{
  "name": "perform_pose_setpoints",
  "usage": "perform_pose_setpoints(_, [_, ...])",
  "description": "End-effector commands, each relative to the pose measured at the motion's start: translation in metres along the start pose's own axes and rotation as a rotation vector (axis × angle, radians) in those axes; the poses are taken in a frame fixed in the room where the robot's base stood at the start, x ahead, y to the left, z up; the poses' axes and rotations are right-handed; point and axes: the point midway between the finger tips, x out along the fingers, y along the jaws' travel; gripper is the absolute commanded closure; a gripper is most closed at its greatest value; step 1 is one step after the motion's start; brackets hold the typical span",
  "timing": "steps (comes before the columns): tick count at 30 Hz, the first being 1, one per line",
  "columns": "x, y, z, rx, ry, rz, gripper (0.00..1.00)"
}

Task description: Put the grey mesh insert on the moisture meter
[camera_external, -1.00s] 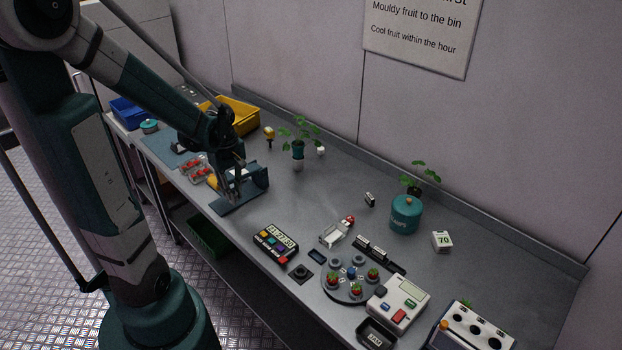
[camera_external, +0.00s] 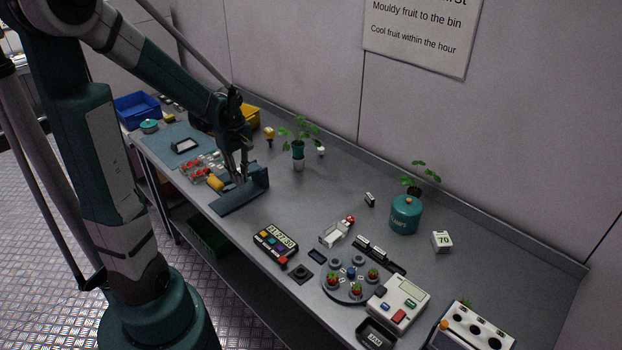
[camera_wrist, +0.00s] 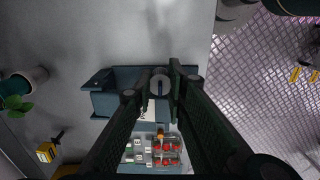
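My gripper (camera_external: 240,168) is over the dark blue-grey stand with an upright plate (camera_external: 228,199). In the wrist view, its two dark fingers (camera_wrist: 160,84) point at the same stand (camera_wrist: 103,104). A small round grey part shows between the fingers; I cannot tell whether they hold it. I cannot pick out the grey mesh insert with certainty. A white device with a greenish display and coloured buttons (camera_external: 411,293), at the front right of the bench, may be the moisture meter.
Strawberry punnets (camera_external: 191,172) lie left of the stand. A round tray with strawberries (camera_external: 335,293), a keypad with a display (camera_external: 275,241) and a teal canister (camera_external: 406,214) stand to the right. Potted plants are along the back. The bench middle (camera_external: 320,190) is fairly clear.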

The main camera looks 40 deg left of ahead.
Motion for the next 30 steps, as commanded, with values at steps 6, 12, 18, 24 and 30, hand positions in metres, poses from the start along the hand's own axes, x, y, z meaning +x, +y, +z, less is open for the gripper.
perform_pose_setpoints(6, [-0.016, 0.040, -0.028, -0.002, 0.000, 0.001, 0.89])
perform_pose_setpoints(12, [-0.029, 0.079, -0.056, -0.004, 0.000, 0.001, 0.89])
perform_pose_setpoints(18, [-0.042, 0.118, -0.085, -0.007, 0.000, 0.002, 0.89])
perform_pose_setpoints(24, [-0.052, 0.157, -0.115, -0.010, 0.000, 0.002, 0.89])
perform_pose_setpoints(30, [-0.062, 0.194, -0.145, -0.013, 0.000, 0.003, 0.89])
